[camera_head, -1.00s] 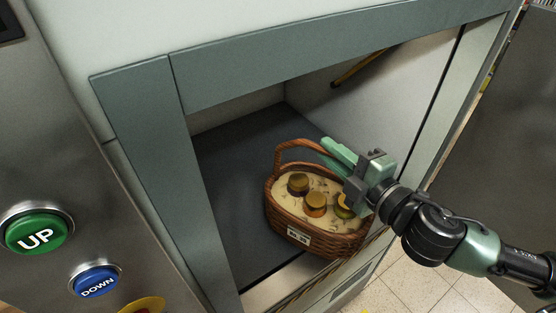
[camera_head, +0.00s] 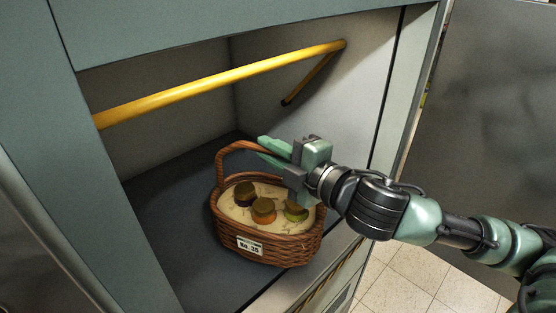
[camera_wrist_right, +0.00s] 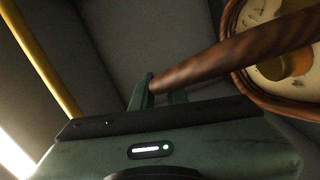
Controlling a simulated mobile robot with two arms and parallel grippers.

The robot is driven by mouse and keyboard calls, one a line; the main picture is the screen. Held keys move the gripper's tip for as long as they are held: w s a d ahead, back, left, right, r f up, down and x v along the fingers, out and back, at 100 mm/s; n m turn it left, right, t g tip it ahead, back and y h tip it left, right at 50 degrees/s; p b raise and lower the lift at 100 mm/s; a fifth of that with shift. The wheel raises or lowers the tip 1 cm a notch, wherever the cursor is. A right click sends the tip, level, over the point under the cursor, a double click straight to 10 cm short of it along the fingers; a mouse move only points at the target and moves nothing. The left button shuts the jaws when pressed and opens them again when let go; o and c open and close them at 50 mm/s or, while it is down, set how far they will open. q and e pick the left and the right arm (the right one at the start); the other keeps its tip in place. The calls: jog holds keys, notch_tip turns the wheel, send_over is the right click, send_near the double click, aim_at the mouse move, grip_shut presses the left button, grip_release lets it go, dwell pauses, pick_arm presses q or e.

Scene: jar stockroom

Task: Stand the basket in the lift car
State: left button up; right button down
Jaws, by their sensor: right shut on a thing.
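The brown wicker basket (camera_head: 284,249) has a cream lining, a white tag and several lidded jars. It is upright in the front right part of the lift car, over the dark floor (camera_head: 165,215) by the sill. I cannot tell whether its base touches the floor. My right gripper (camera_head: 272,150) reaches in from the right and is shut on the basket's arched handle (camera_head: 222,168). The handle also shows between the fingers in the right wrist view (camera_wrist_right: 225,58). My left gripper is not in view.
A yellow handrail (camera_head: 225,80) runs along the lift car's wall above the basket. The grey-green door frame (camera_head: 90,185) borders the opening at the left. Floor room is free left of and behind the basket. A dark grey panel (camera_head: 490,130) stands at the right.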

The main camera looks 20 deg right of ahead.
jog(key=f+p+x, duration=0.2)
jog(key=p+x, duration=0.2)
jog(key=x, duration=0.9)
jog(key=shift+f, duration=0.1)
jog(key=c, duration=1.4)
grip_release()
jog(key=shift+f, duration=0.2)
jog(key=shift+s, duration=0.1)
jog(key=shift+r, duration=0.1)
jog(key=b+v, duration=0.2)
jog(key=v, duration=1)
